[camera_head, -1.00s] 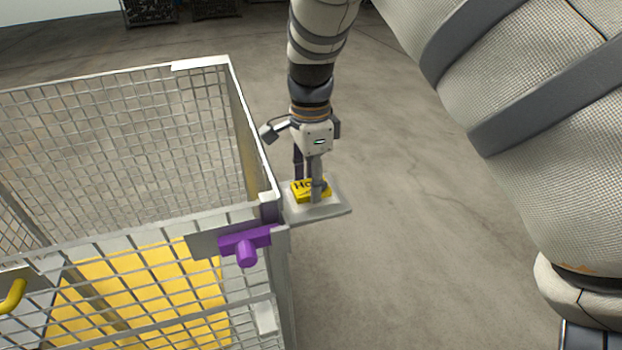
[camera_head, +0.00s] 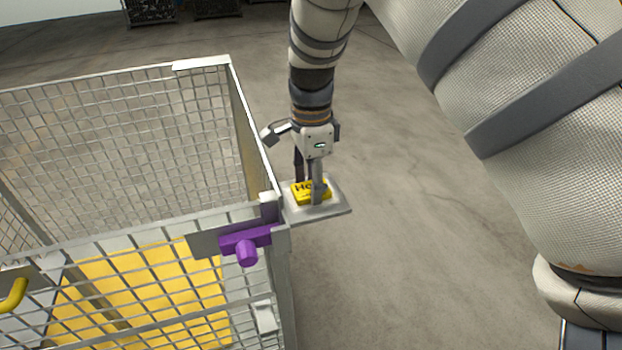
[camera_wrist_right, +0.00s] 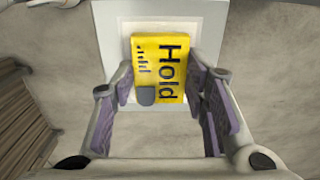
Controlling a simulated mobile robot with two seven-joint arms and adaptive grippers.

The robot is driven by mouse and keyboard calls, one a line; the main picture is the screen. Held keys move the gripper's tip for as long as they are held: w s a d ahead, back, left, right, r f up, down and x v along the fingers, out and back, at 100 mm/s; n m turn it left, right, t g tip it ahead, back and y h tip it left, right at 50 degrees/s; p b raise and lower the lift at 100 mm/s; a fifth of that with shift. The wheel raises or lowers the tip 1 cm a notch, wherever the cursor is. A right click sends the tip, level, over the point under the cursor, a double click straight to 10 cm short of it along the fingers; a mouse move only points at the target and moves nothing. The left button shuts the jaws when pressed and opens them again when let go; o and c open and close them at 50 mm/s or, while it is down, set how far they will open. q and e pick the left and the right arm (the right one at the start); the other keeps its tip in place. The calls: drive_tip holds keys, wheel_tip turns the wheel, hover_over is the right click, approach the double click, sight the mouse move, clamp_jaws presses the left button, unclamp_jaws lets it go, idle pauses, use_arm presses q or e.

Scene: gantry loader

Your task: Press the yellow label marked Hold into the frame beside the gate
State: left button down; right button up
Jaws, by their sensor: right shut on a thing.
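The yellow label (camera_head: 304,195) marked Hold lies over the pale frame plate (camera_head: 335,208) beside the corner of the mesh cage. In the right wrist view the label (camera_wrist_right: 160,68) sits within the plate's white inner border (camera_wrist_right: 126,28), its word running down the picture. My right gripper (camera_head: 309,188) points down and is shut on the label, with a purple-padded finger at each side. A small grey tab (camera_wrist_right: 146,95) shows at the label's near edge. I cannot tell whether the label is seated flush. My left gripper is not in view.
The mesh cage (camera_head: 130,75) stands to the left, with a yellow panel (camera_head: 140,295) inside. A purple latch (camera_head: 245,243) sits at its near corner, and a yellow handle (camera_head: 14,296) at far left. The floor (camera_head: 420,260) on the right is clear.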

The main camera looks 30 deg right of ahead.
drive_tip(key=shift+f, duration=0.1)
drive_tip(key=o, duration=1.6)
drive_tip(key=shift+r+p, duration=0.5)
drive_tip(key=shift+r, duration=3)
clamp_jaws()
drive_tip(key=shift+s+f+b, duration=0.1)
drive_tip(key=shift+f+b, duration=0.2)
drive_tip(key=shift+f, duration=2.95)
drive_tip(key=shift+r, duration=0.1)
